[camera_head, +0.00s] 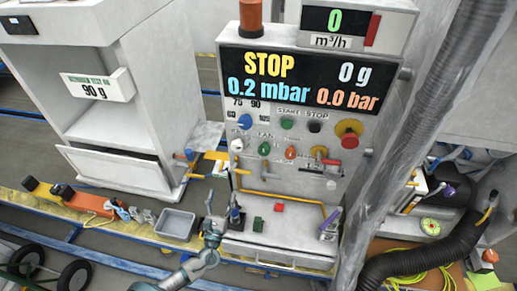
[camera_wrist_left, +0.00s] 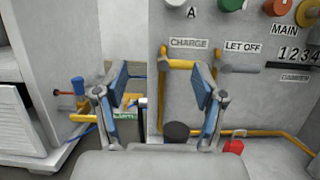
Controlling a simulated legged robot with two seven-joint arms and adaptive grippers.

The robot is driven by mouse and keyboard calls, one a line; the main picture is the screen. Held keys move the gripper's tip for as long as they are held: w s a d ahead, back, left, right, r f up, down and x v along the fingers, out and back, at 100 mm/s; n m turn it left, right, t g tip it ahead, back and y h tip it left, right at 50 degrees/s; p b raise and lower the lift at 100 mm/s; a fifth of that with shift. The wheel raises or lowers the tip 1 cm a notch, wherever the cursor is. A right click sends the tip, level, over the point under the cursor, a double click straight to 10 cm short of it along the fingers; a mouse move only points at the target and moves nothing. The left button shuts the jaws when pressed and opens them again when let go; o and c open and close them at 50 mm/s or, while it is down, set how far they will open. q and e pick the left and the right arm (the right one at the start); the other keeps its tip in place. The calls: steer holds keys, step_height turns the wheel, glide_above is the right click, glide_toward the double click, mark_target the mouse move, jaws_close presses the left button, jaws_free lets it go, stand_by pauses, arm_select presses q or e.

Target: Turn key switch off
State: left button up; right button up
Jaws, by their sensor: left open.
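The grey control panel (camera_head: 290,185) of the charging station stands upright with several knobs and buttons. A blue knob (camera_head: 245,121) sits under the 75 and 90 marks. White (camera_head: 237,144), green (camera_head: 264,148) and orange (camera_head: 290,152) knobs form a row below it. I cannot tell for sure which control is the key switch. My left gripper (camera_head: 212,212) is in front of the panel's lower left, below the knobs. In the left wrist view, its two blue-padded fingers (camera_wrist_left: 162,95) are apart with nothing held between them. My right gripper is not in view.
A red emergency button (camera_head: 350,135) sits at the panel's right. A yellow pipe (camera_wrist_left: 185,65) and the CHARGE and LET OFF levers lie ahead of the fingers. A grey bin (camera_head: 175,223) stands left of my arm. A hanging hose (camera_head: 430,90) is at the right.

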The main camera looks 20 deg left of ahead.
arm_select(q)
steer(key=m+t, duration=0.1)
steer(key=m, duration=0.1)
glide_toward(236, 150)
steer(key=shift+n+h, duration=0.3)
steer(key=shift+h, duration=0.2)
steer(key=p+x, duration=0.1)
steer(key=x, duration=0.4)
steer(key=p+x, duration=0.2)
steer(key=x, duration=0.3)
steer(key=shift+a+r, duration=0.15)
steer(key=shift+a, duration=0.1)
steer(key=shift+w+r+p, duration=0.1)
steer(key=shift+w+p, duration=0.2)
steer(key=shift+w, duration=0.15)
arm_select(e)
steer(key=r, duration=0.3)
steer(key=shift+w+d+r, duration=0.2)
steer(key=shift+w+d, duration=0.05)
arm_select(q)
steer(key=shift+a, duration=0.1)
steer(key=c, duration=1.1)
steer(key=shift+c, duration=0.2)
